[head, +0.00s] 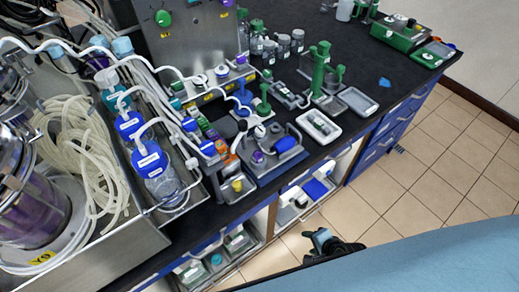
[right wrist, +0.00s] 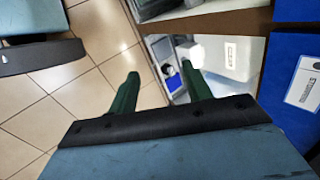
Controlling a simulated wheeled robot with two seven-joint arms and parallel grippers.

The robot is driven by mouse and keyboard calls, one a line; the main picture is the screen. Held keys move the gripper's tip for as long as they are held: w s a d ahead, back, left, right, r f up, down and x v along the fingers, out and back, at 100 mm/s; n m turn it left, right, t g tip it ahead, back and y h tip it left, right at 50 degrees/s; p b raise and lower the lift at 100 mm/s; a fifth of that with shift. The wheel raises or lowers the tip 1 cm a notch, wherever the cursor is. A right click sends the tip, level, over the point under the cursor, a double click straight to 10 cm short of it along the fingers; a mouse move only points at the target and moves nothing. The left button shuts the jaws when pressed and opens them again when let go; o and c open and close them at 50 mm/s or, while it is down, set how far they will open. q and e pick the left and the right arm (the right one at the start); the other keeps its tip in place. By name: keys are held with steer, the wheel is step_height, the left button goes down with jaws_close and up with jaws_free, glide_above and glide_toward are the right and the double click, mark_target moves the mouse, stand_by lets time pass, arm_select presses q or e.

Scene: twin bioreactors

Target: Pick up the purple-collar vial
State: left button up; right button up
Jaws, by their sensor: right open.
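A small item with a purple ring (head: 258,157), which may be the purple-collar vial, stands in a grey tray (head: 274,172) near the bench's front edge. Another purple part (head: 240,59) shows at the instrument panel; which of them is the vial is too small to tell. My right gripper (head: 328,240) is over the floor in front of the bench, well below and right of the tray. In the right wrist view its green fingers (right wrist: 158,80) are apart with nothing between them. The vial is not seen in that view. My left gripper is not in view.
Blue-capped bottles (head: 150,158) and coiled tubing (head: 75,140) crowd the left. A green stand (head: 320,68) and shallow trays (head: 357,101) sit to the right. Blue drawers (head: 370,160) and open shelves with bins (head: 305,190) are under the bench.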

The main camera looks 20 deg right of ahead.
steer(key=w+a+r+m+t+y+p, duration=0.1)
steer(key=w+r+m, duration=0.25)
steer(key=r, duration=0.35)
steer(key=w+r+m+t+y+p, duration=0.1)
steer(key=w+r+m+t, duration=0.1)
steer(key=w+r+m, duration=0.3)
steer(key=m+t+y+p, duration=0.2)
steer(key=m+y, duration=0.1)
steer(key=m, duration=0.2)
glide_toward(260, 153)
steer(key=x, duration=0.4)
steer(key=shift+w+a+f+b, duration=0.15)
steer(key=shift+w+b, duration=0.2)
steer(key=shift+w, duration=0.05)
steer(key=shift+b+x, duration=0.5)
steer(key=shift+x, duration=2.55)
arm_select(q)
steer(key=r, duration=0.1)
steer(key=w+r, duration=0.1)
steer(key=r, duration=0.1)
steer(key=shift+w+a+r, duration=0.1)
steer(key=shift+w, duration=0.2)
arm_select(e)
steer(key=shift+s, duration=0.15)
steer(key=c, duration=1.1)
steer(key=shift+o, duration=0.2)
